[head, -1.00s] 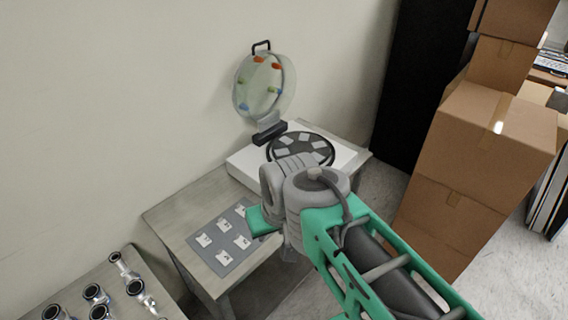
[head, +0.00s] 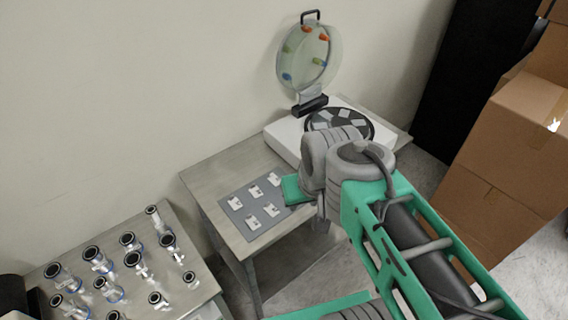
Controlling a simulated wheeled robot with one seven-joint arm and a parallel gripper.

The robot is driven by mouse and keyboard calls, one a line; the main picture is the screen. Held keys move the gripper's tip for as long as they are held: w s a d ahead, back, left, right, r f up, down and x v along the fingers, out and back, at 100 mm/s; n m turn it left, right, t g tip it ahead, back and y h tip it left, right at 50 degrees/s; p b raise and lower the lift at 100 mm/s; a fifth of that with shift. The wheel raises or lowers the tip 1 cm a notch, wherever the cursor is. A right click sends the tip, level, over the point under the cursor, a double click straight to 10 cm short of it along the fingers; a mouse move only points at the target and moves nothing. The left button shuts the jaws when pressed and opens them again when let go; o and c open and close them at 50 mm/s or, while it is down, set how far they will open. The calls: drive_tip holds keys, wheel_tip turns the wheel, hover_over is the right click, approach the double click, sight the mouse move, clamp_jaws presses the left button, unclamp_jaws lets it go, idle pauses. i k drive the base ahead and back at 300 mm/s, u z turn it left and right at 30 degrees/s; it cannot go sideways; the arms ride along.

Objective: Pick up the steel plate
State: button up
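Several small pale square plates lie on a grey mat (head: 237,203) on the table. More pale grey square pieces sit on a dark round disc (head: 367,137) at the back of the table. I cannot tell which piece is the steel plate. My gripper's fingers are hidden. The green end part of my arm (head: 294,190) is over the right edge of the mat, beside the white plates (head: 274,179). Whether it touches them or holds anything cannot be seen.
A clear round device with coloured parts (head: 308,55) stands on a white base (head: 284,139) behind my wrist. A second table at lower left carries several metal pipe fittings (head: 98,259). Cardboard boxes (head: 517,130) stand at right. The wall is close behind the tables.

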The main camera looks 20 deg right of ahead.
sight(257, 193)
drive_tip(key=u, duration=3.9)
drive_tip(key=k, duration=1.3)
drive_tip(key=z, duration=0.4)
